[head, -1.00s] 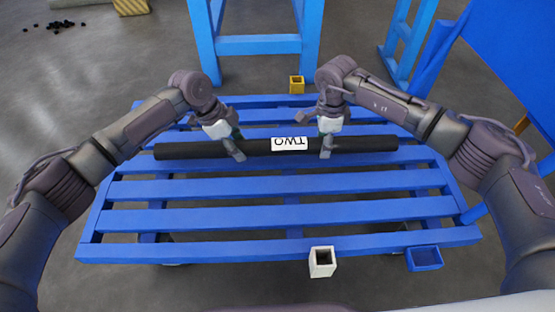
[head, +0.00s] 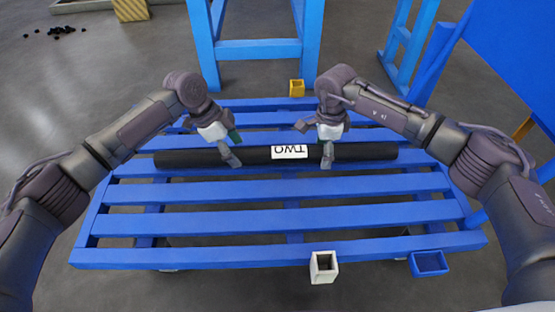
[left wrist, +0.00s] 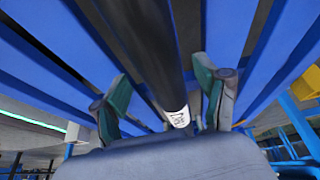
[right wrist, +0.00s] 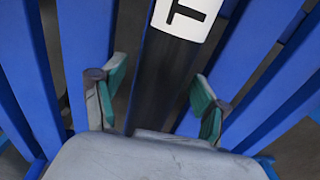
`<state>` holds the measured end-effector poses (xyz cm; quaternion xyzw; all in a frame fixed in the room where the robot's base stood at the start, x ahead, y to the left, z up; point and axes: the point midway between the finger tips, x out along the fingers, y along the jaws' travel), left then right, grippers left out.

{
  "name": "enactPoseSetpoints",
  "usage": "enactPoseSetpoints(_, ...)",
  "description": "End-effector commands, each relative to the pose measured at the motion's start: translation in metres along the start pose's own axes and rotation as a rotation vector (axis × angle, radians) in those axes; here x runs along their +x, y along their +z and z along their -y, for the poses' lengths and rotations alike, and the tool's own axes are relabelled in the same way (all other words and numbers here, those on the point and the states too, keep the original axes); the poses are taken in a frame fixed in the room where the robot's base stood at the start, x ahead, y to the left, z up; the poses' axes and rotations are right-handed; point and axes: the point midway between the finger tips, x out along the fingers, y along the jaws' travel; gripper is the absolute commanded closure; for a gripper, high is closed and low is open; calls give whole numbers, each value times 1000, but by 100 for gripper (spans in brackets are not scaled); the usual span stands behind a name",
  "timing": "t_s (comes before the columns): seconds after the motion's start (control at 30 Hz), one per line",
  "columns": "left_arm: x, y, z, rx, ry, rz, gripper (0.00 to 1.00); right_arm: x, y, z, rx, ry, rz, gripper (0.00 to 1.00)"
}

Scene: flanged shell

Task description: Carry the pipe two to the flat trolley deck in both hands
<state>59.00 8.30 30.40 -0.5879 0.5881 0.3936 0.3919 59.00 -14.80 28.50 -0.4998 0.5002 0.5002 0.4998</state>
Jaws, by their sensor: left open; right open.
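The black pipe (head: 360,151) with a white label reading TWO lies lengthwise across the blue slatted deck (head: 290,218), toward its far side. My left gripper (head: 228,150) is open over the pipe, left of the label. In the left wrist view the pipe (left wrist: 150,45) runs between its spread fingers (left wrist: 163,100). My right gripper (head: 318,145) is open over the pipe, just right of the label. In the right wrist view the pipe (right wrist: 160,85) passes between its open fingers (right wrist: 155,100), with clear space on either side.
A white square post socket (head: 323,266) and a blue one (head: 428,263) are at the deck's near edge, a yellow one (head: 297,88) at the far edge. A blue frame (head: 258,48) stands beyond. A blue panel (head: 515,55) is at the right.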

Motion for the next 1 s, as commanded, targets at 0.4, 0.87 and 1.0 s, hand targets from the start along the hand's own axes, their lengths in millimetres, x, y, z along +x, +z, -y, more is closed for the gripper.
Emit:
enactPoseSetpoints(0.4,-84,0,1,0,-3,0,27,0,0,0,0,0,0,27)
enactPoseSetpoints(0.87,-100,0,0,0,-1,0,27,-44,0,2,0,-6,1,27)
enactPoseSetpoints(1.0,-100,0,0,0,-1,0,27,-74,0,1,0,-5,0,27)
